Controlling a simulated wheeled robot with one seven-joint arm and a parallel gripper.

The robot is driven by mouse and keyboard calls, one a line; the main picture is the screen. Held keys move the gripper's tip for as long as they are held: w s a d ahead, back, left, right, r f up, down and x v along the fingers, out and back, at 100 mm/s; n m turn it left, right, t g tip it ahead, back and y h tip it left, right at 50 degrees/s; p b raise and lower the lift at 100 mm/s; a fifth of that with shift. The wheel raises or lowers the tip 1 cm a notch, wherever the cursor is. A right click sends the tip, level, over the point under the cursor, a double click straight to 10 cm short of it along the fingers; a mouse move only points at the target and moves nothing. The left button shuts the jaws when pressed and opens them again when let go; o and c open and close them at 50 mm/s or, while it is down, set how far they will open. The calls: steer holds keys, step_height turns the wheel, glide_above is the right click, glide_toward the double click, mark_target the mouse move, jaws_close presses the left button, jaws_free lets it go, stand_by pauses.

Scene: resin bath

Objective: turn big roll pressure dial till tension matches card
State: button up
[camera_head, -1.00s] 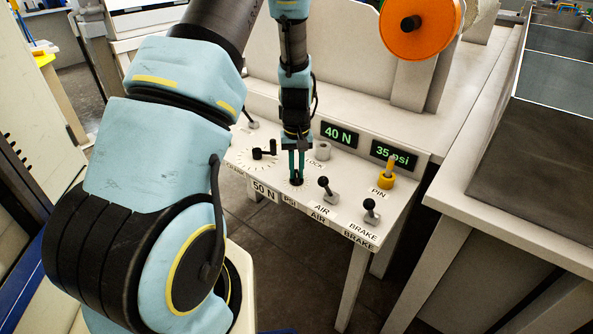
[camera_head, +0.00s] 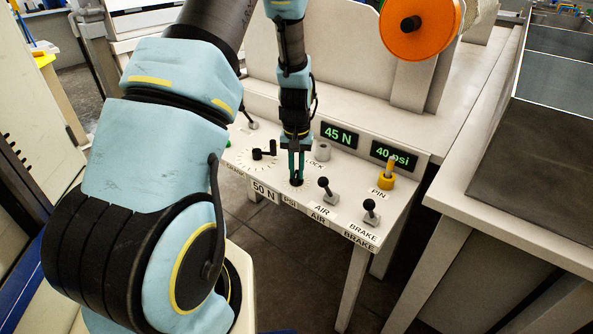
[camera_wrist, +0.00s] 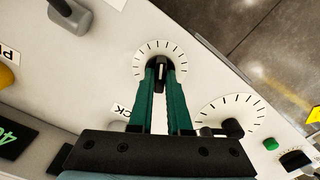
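The pressure dial (camera_wrist: 161,72) is a small black knob with a white pointer line, inside a ring of tick marks on the sloped white panel. My gripper (camera_head: 297,180) has its green fingers down around the knob; the wrist view shows the fingertips (camera_wrist: 161,66) closed on its two sides. In the head view the knob is mostly hidden by the fingers, above the PSI label (camera_head: 290,203). The tension display (camera_head: 339,135) reads 45 N and the pressure display (camera_head: 393,155) reads 40 psi. The card (camera_head: 263,191) on the panel's front edge reads 50 N.
To the right stand the AIR lever (camera_head: 327,187), the BRAKE lever (camera_head: 370,210) and the yellow PIN (camera_head: 387,178). A black crank (camera_head: 264,151) with its own tick ring is just left of my gripper. A grey LOCK knob (camera_head: 322,150) stands behind it.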

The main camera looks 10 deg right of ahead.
mark_target(296, 174)
steer(key=o, duration=0.5)
steer(key=shift+c, duration=0.2)
step_height(296, 174, up, 11)
steer(key=shift+b, duration=0.35)
steer(key=s+a+r+n+t+p, duration=0.1)
steer(key=s+a+r+p, duration=0.5)
steer(key=s+a+r, duration=0.6)
steer(key=s+a+n, duration=0.1)
steer(key=s+a, duration=0.1)
steer(key=a, duration=0.2)
steer(key=shift+a+t, duration=0.2)
steer(key=shift+t, duration=0.1)
steer(key=shift+w+r, duration=0.1)
